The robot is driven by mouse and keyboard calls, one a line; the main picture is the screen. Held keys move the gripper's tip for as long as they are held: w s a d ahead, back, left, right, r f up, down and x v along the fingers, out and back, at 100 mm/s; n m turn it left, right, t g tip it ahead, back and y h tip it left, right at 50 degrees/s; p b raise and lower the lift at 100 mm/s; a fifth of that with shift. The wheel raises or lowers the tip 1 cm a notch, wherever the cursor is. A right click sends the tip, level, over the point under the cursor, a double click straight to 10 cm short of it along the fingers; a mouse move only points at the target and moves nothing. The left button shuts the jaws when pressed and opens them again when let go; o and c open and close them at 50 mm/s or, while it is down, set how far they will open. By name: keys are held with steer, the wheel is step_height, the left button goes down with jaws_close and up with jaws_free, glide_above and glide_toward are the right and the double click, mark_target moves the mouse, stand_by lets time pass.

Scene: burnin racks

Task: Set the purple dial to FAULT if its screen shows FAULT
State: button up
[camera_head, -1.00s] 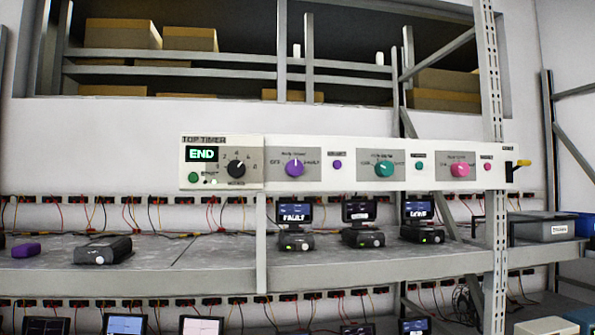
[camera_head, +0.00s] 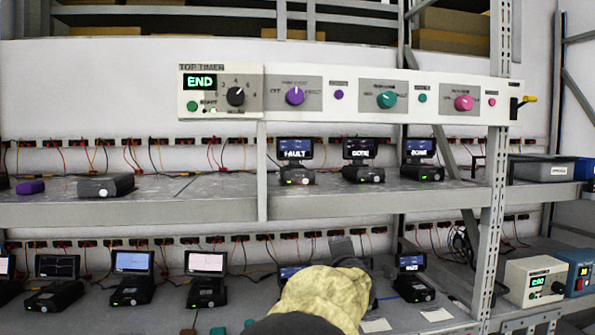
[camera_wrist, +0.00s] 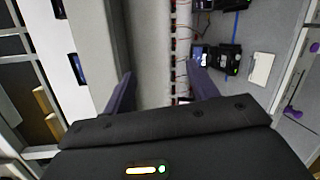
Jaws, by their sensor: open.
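The purple dial (camera_head: 295,96) is on a grey plate of the white control strip (camera_head: 450,117) in the head view. Its white pointer mark looks roughly upward, between small labels at left and right that are hard to read. Below it on the shelf, a small screen (camera_head: 295,149) reads FAULT. My gripper (camera_wrist: 160,75) shows in the wrist view with its two dark fingers apart and nothing between them. In the head view, my arm rises at the bottom centre, well below the dial; the fingers are not clear there.
A teal dial (camera_head: 386,100) and a pink dial (camera_head: 463,103) sit right of the purple one; a timer (camera_head: 221,92) reading END is left. The middle shelf edge (camera_head: 370,204) and rack post (camera_head: 492,220) stand near my arm. Several devices line the lower shelf.

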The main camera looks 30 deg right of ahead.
step_height(320, 180, up, 16)
steer(key=s+a+r+n+t+b, duration=0.1)
steer(key=s+a+n+t, duration=0.3)
steer(key=n, duration=0.6)
steer(key=s+a+r+n+t+y, duration=0.2)
steer(key=s+a+r+n, duration=0.1)
steer(key=r+n, duration=0.2)
steer(key=s+a+r+n+t+y+b, duration=0.1)
steer(key=s+a+r+n+y, duration=0.1)
steer(key=a+r+n, duration=0.2)
step_height(320, 180, up, 4)
steer(key=shift+s+a+f+n+t, duration=0.15)
steer(key=shift+s+n+t, duration=0.25)
steer(key=shift+n, duration=0.7)
